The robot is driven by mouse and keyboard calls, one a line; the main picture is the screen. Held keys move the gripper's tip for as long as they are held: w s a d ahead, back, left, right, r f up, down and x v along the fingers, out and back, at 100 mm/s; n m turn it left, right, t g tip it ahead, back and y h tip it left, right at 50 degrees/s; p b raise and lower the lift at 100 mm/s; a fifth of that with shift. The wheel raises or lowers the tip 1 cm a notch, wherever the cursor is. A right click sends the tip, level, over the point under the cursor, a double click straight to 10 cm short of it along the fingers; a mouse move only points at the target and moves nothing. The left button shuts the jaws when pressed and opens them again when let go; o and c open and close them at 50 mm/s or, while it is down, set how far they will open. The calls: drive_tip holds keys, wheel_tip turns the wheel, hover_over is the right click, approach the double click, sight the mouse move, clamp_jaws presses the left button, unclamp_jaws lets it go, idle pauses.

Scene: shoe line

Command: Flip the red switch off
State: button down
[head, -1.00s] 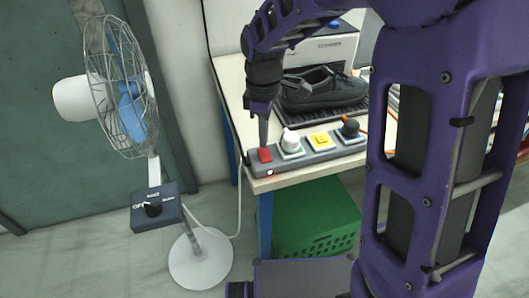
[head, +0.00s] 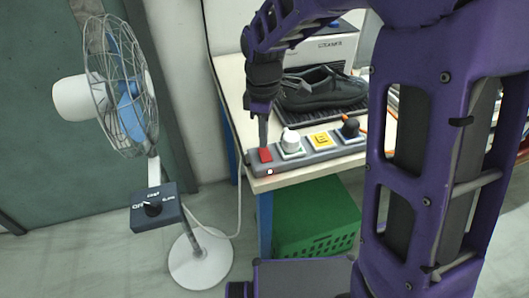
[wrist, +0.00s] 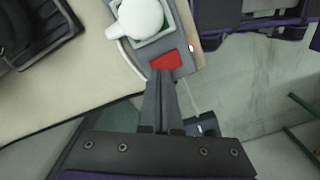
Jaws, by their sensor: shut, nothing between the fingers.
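The red switch (head: 265,155) sits at the left end of a grey power strip (head: 320,156) along the table's front edge. A small light glows on the strip's front face below the switch. In the wrist view the red switch (wrist: 166,61) lies just beyond my fingertips. My gripper (head: 263,143) points down, its fingers together and empty, with the tips at the switch's back edge. It also shows in the wrist view (wrist: 161,73). The tips look very close to the switch or touching it; I cannot tell which.
A white plug (head: 290,141), a yellow plug (head: 321,139) and a black plug (head: 350,128) sit on the strip to the right. A dark shoe (head: 322,91) lies behind on a black tray. A fan (head: 122,86) stands left. A green crate (head: 317,218) is under the table.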

drive_tip(key=shift+f+b, duration=0.65)
drive_tip(key=shift+f, duration=0.5)
idle(0.4)
drive_tip(key=shift+r, duration=0.1)
wheel_tip(320, 180, up, 7)
drive_tip(key=p, duration=0.6)
drive_tip(key=shift+w, duration=0.1)
idle(0.5)
